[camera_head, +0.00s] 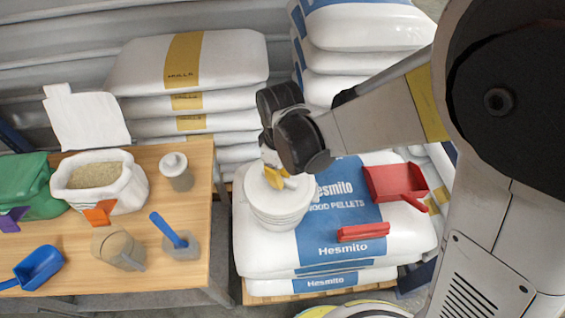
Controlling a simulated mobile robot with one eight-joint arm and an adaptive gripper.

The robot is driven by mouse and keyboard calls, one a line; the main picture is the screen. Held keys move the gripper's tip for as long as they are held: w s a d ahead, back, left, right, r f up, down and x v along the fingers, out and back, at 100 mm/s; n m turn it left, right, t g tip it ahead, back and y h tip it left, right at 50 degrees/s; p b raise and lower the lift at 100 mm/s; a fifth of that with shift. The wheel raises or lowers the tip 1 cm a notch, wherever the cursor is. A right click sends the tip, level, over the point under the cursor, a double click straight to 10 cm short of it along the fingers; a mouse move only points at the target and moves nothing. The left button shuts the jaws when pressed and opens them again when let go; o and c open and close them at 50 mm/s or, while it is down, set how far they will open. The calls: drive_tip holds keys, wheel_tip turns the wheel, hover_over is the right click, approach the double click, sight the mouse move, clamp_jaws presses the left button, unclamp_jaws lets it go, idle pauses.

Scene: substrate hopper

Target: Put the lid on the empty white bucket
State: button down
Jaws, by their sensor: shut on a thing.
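The white bucket (280,216) stands upright on the stacked Hesmito pellet bags, at their left end. A round white lid (256,184) is at the top of the bucket and covers its mouth from this view. My gripper (274,173) points down from above and is shut on the lid. Its fingertips are partly hidden by its own dark body. I cannot tell whether the lid rests fully on the rim or sits slightly above it. The inside of the bucket is hidden.
A red scoop (393,182) and a red brush (363,232) lie on the bags right of the bucket. The wooden table (195,240) at left holds an open sack (128,190), a lidded jar (178,178), a clear jug (118,249) and a blue scoop (40,265). More bags stand behind.

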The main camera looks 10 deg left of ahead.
drive_tip(key=c, duration=1.5)
unclamp_jaws()
wheel_tip(320, 180, up, 12)
